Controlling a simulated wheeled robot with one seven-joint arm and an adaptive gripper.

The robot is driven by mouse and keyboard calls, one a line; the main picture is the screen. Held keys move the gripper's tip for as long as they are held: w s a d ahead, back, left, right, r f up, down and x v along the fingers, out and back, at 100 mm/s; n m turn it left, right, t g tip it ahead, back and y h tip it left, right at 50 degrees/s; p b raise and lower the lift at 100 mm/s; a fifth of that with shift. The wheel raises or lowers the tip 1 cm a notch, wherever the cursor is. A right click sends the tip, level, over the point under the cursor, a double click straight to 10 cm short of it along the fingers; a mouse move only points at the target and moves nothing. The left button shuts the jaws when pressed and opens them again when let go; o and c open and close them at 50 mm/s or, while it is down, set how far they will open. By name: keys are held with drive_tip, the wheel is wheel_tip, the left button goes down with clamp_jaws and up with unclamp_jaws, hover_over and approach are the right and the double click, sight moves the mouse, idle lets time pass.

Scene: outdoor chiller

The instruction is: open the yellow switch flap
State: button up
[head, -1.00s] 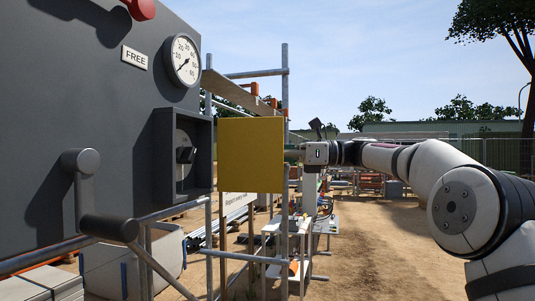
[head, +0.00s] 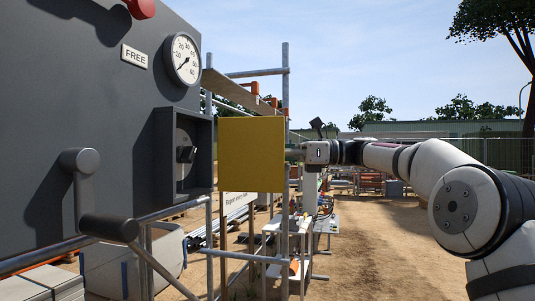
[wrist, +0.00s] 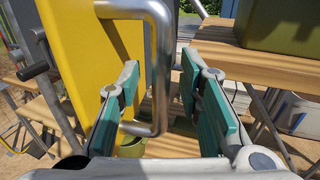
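The yellow switch flap (head: 251,155) stands swung out from the grey panel at the right edge of the switch box (head: 183,155), so the black rotary switch (head: 186,154) inside shows. In the wrist view the flap (wrist: 75,50) is at the left, with a grey bent-bar handle (wrist: 158,70) on it. My gripper (wrist: 160,105) is open, its two teal-padded fingers apart. The handle's bar reaches between the fingers, and I cannot tell if either finger touches it. In the head view the flap hides my fingertips.
The grey panel carries a gauge (head: 182,60), a FREE label (head: 135,57), a red knob (head: 141,8) and a crank handle (head: 98,200). A metal railing (head: 170,212) runs below. Wooden planks (wrist: 270,60) with a green box lie at right in the wrist view.

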drive_tip(key=d, duration=1.2)
drive_tip(key=shift+s, duration=0.1)
